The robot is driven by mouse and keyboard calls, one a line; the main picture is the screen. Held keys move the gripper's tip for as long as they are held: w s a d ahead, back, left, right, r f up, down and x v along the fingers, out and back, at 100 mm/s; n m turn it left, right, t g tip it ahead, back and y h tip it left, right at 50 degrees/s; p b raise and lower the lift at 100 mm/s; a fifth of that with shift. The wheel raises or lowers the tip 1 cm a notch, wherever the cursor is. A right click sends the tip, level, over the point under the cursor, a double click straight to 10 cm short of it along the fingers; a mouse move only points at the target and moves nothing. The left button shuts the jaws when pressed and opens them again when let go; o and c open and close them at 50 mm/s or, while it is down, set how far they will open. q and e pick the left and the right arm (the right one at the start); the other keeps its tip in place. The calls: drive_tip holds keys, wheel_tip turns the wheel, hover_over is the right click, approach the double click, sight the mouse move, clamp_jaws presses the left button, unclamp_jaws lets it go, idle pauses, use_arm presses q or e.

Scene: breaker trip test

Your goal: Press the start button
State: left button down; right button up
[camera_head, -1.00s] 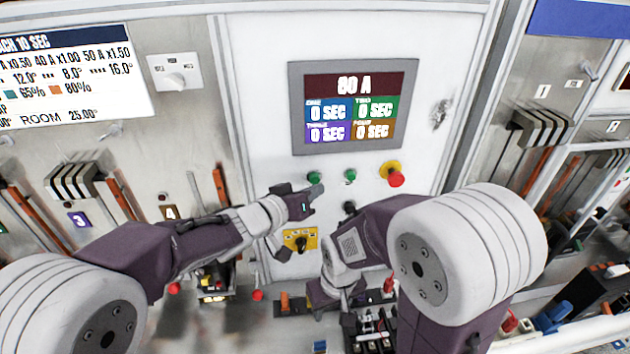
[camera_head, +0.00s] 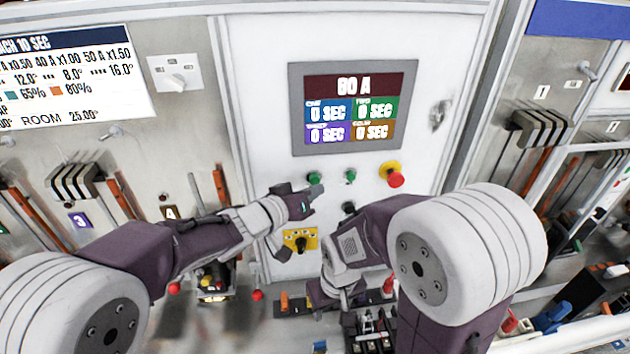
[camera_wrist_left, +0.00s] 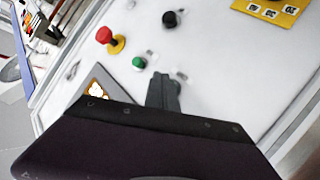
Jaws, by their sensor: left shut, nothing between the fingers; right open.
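Two green buttons sit on the white panel below the screen: a left one (camera_head: 314,178) and a right one (camera_head: 350,176). Their labels are too small to read, so I cannot tell which is start. My left gripper (camera_head: 315,191) is shut and empty, its tip just below the left green button in the head view. In the left wrist view, the shut fingers (camera_wrist_left: 163,92) point at the panel beside one green button (camera_wrist_left: 139,62); the other is hidden. Contact cannot be told. My right gripper (camera_head: 335,297) is low by the bench, open and partly hidden by its arm.
A red mushroom button (camera_head: 395,179) on a yellow base is right of the green buttons. A black knob (camera_head: 349,208) and a yellow selector plate (camera_head: 301,239) sit lower. The screen (camera_head: 352,107) reads 80 A and several 0 SEC fields. Breaker parts crowd the bench below.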

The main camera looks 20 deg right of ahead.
use_arm(q)
drive_tip(key=shift+w+d, duration=0.1)
drive_tip(key=shift+w, duration=0.25)
drive_tip(key=shift+w+d+p, duration=0.1)
drive_tip(key=shift+w+p, duration=0.35)
drive_tip(key=shift+p, duration=0.3)
idle(0.3)
drive_tip(key=shift+s, duration=0.1)
idle(0.3)
drive_tip(key=shift+s+a+b, duration=0.2)
drive_tip(key=shift+s+b, duration=0.2)
drive_tip(key=shift+s, duration=0.35)
